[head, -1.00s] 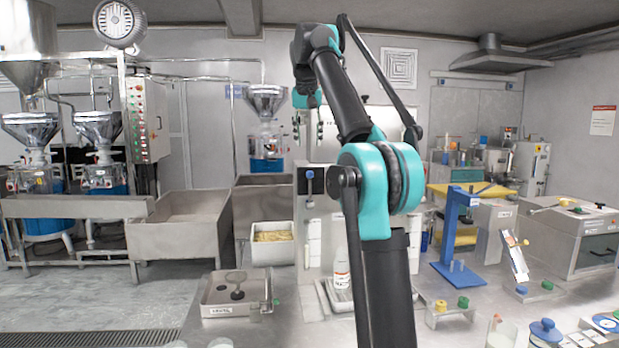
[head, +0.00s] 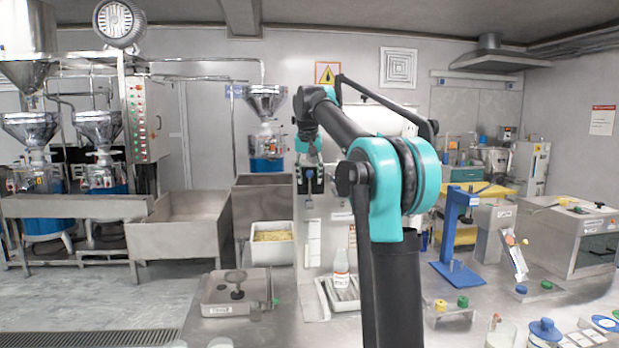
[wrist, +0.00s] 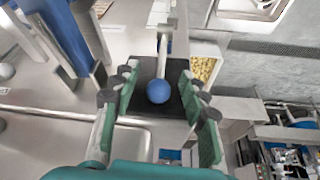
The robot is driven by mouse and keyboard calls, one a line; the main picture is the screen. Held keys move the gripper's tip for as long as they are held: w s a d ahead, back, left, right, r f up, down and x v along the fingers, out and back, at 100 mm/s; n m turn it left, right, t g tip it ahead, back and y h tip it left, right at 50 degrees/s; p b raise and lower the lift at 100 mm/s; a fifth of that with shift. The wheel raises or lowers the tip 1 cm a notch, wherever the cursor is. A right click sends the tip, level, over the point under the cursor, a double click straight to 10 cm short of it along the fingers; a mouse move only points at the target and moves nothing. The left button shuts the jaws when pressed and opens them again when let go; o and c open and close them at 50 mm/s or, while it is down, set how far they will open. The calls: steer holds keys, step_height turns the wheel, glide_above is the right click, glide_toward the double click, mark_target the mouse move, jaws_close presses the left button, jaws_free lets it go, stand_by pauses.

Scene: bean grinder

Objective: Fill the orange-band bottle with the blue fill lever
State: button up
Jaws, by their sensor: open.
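The blue fill lever (head: 309,201) is on the front of the pale dispenser in the head view. In the wrist view its round blue knob (wrist: 158,91) shows between the fingers, with a light stem behind it. My gripper (wrist: 158,108) is open, one teal-and-grey finger on each side of the knob; I see no clear contact. In the head view my gripper (head: 312,182) is at the lever, partly covering it. The white bottle (head: 341,268) with a small orange-red marking stands upright in the tray below, right of the lever.
The bottle's metal tray (head: 326,297) sits at the dispenser's foot. A bin of yellowish pieces (head: 272,240) is to the left. A blue stand (head: 450,235) is to the right, and a grey box with a dark knob (head: 222,306) is at the front left.

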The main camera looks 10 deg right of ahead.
steer(key=shift+f, duration=0.1)
steer(key=shift+c, duration=0.6)
jaws_close()
